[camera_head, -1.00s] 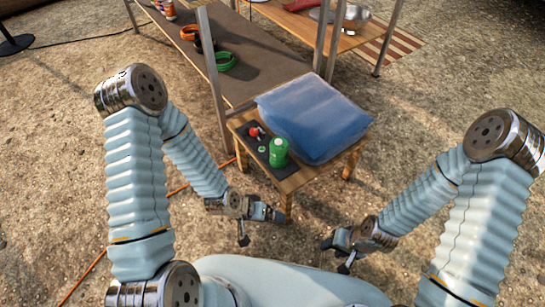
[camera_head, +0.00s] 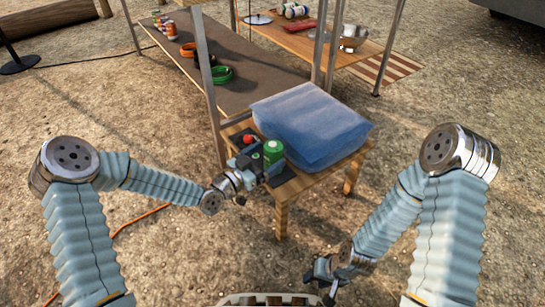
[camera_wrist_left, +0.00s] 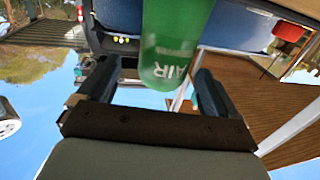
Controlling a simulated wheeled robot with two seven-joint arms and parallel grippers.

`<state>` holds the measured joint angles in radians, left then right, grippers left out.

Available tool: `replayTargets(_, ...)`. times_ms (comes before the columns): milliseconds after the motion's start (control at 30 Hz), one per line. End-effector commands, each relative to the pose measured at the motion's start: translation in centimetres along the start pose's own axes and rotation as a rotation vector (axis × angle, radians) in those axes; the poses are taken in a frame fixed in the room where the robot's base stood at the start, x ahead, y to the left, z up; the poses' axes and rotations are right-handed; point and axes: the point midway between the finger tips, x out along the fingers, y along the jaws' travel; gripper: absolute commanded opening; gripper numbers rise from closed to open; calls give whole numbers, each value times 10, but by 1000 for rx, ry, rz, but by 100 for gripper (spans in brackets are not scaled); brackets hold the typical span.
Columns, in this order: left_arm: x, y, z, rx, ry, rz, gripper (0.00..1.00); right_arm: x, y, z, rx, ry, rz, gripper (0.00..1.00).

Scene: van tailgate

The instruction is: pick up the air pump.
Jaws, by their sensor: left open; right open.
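In the left wrist view the green canister (camera_wrist_left: 176,45) shows the letters AIR and lies between and beyond the finger tips. My left gripper (camera_head: 258,167) is open right at the canister, its fingers on either side; contact cannot be told. It also shows in the left wrist view (camera_wrist_left: 156,72). My right gripper (camera_head: 327,277) is open and empty, low in front of the table.
A large blue folded bundle (camera_head: 312,125) fills the rear of the small table, close behind the canister. A red-topped item (camera_head: 248,139) stands left of the canister. A long bench (camera_head: 245,75) with green and orange coils and metal posts stands behind.

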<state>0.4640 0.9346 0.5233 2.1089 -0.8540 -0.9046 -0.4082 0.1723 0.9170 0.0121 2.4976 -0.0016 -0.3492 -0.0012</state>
Motion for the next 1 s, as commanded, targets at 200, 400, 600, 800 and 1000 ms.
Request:
replayTargets(200, 30, -4, 6, -2, 0, 1, 93, 6, 2, 0, 0, 1, 0, 43)
replayTargets(400, 52, -4, 5, -2, 0, 0, 93, 7, 3, 0, 0, 2, 0, 43)
replayTargets(600, 53, -4, 4, -2, -1, 0, 93, 7, 3, 0, 0, 2, 0, 43)
replayTargets(800, 52, -5, 4, -2, -2, 0, 65, 7, 3, 0, 0, 2, 0, 43)
replayTargets(1000, 52, -5, 4, -2, -2, 0, 35, 7, 3, 0, 0, 2, 0, 43)
